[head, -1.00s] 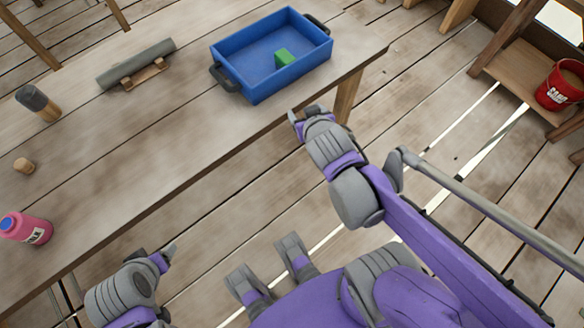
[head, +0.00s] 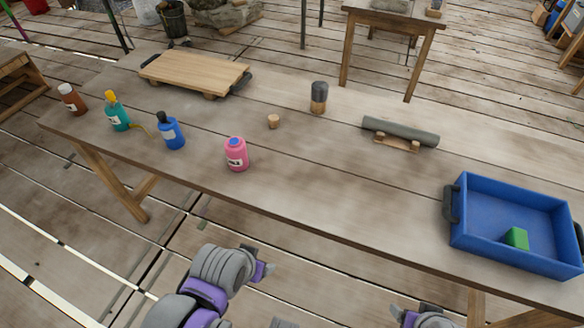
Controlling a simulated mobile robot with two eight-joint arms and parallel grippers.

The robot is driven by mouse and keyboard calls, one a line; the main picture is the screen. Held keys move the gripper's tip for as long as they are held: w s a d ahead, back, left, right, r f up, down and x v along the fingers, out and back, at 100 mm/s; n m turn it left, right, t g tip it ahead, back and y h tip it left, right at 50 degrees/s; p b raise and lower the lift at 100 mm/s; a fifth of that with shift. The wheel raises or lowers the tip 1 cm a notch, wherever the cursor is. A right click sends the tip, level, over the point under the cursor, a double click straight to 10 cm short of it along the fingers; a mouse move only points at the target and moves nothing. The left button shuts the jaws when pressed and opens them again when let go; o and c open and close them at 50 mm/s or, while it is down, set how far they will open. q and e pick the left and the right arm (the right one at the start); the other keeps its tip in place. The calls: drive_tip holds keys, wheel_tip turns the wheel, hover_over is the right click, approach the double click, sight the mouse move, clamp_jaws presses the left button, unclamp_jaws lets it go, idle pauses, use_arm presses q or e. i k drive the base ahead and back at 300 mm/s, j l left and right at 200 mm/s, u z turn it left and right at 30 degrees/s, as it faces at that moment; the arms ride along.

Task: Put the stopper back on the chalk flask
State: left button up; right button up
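A pink flask (head: 237,155) with a white label and a blue-topped neck stands upright near the table's front edge. A small tan cork-like stopper (head: 273,121) sits on the table behind it and to its right, apart from it. I cannot read the label, so I cannot tell for sure that this is the chalk flask. My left gripper (head: 262,262) is in front of the table, below the pink flask in the picture, and touches nothing visible. My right gripper (head: 408,312) shows only in part at the bottom edge. Whether either is open is unclear.
On the table (head: 320,185) stand a blue bottle (head: 171,133), a teal bottle (head: 117,113), a brown bottle (head: 72,99), a wooden board (head: 195,73), a dark-topped cylinder (head: 319,97), a grey roll (head: 400,132) and a blue tray (head: 515,225) with a green block (head: 516,238). The table's front middle is clear.

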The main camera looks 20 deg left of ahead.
sight(235, 150)
drive_tip(key=u, duration=1.2)
